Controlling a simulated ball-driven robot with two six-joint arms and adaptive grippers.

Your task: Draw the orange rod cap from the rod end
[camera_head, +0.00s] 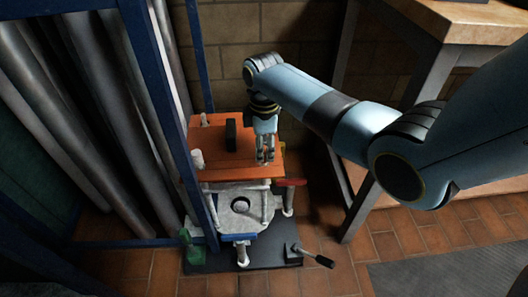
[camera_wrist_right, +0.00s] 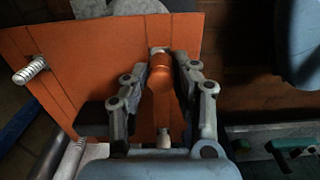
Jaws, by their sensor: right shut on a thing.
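My right gripper (camera_head: 265,157) points down at the right front part of the orange plate (camera_head: 220,165) on top of the mast flange. In the right wrist view its two fingers (camera_wrist_right: 161,70) are closed around the orange rod cap (camera_wrist_right: 160,78). A pale piece shows just beyond the cap, against the orange plate (camera_wrist_right: 100,45); I cannot tell whether the cap still sits on the rod end. In the head view the fingers mostly hide the cap. My left gripper is not in view.
A white rod end (camera_head: 197,158) stands at the plate's left edge, and a black block (camera_head: 231,135) stands on the plate. A blue post (camera_head: 197,190) rises close on the left. A workbench (camera_head: 450,25) stands at right.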

